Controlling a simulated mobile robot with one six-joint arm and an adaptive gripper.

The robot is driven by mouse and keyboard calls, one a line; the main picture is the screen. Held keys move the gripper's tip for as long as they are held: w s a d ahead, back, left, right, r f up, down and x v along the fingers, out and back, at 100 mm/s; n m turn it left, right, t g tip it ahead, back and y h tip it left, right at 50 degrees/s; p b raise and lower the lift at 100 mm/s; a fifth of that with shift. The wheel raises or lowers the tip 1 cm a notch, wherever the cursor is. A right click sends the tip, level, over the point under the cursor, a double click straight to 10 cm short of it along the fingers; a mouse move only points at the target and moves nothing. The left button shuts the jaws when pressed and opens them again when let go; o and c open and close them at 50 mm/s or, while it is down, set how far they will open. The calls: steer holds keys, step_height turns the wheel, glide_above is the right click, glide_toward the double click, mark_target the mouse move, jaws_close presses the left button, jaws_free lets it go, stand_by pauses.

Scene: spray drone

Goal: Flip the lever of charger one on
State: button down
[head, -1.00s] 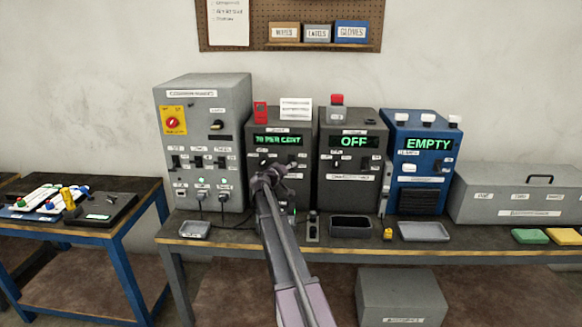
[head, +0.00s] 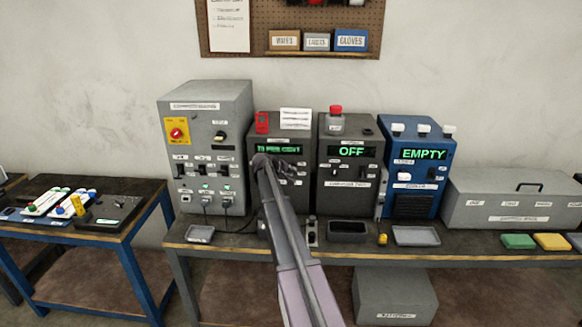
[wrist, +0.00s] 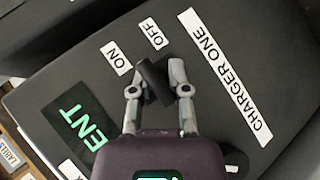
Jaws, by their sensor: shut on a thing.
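Charger one (head: 296,192) is a dark grey box on the bench with a green display reading about 70 per cent. In the wrist view its white CHARGER ONE label (wrist: 225,77), ON label (wrist: 116,58) and OFF label (wrist: 153,34) show beside a black lever (wrist: 152,80). My gripper (wrist: 158,86) is shut on this lever, one finger on each side. In the head view my gripper (head: 268,163) is at the charger's front just below the display, and my arm hides the lever and part of the front.
A grey panel (head: 235,110) with switches stands left of charger one. A dark box reading OFF (head: 340,190) and a blue box reading EMPTY (head: 425,175) stand to the right. Shallow trays (head: 417,236) lie along the bench front.

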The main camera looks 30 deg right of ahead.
steer(key=shift+r+n+g+y+p, duration=0.35)
steer(key=shift+g+y+p, duration=0.3)
steer(key=shift+p, duration=0.3)
steer(key=shift+w+d, duration=0.1)
steer(key=c, duration=0.9)
jaws_free()
steer(key=shift+c, duration=0.2)
steer(key=shift+o, duration=1.1)
steer(key=shift+r, duration=0.15)
steer(key=shift+f+b, duration=0.25)
steer(key=shift+b, duration=0.05)
